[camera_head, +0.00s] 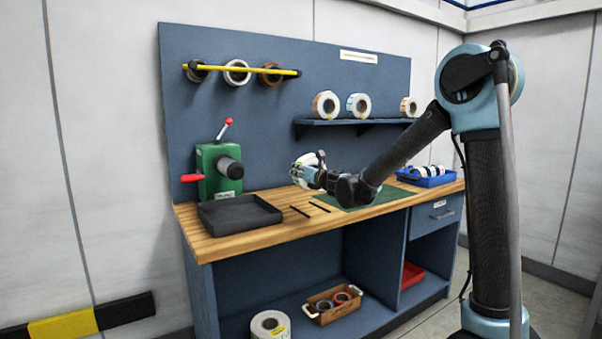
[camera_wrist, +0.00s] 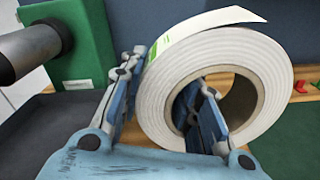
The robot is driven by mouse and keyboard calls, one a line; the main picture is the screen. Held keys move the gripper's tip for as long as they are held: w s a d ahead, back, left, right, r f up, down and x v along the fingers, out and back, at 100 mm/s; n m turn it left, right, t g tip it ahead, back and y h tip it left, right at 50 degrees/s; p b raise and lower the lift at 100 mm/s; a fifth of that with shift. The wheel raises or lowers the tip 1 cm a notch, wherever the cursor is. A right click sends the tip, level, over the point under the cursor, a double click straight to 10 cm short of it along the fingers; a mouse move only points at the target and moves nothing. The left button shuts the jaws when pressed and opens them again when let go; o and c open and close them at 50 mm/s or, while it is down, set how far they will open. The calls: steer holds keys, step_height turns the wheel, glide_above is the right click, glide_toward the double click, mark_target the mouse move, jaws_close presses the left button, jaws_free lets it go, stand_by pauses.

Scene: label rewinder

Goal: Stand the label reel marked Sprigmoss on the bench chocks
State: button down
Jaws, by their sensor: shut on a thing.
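My gripper (camera_wrist: 160,108) is shut on a white label reel (camera_wrist: 270,75) with a brown core, one finger inside the core and the other outside the rim. The reel is upright, with a loose label end at its top and a green print patch; no name can be read. In the head view my gripper (camera_head: 313,178) holds the reel (camera_head: 307,160) over the bench, and the arm hides part of it. The bench chocks, seemingly the two dark bars (camera_head: 310,209), lie on the wooden bench top (camera_head: 250,236) below and near the held reel.
A green rewinder (camera_head: 212,172) with a dark spindle stands at the left, behind a black tray (camera_head: 238,214). Several reels sit on the wall shelf (camera_head: 340,123) and the yellow rod (camera_head: 225,67).

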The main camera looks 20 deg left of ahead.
steer(key=shift+f, duration=4.5)
steer(key=c, duration=1.1)
jaws_free()
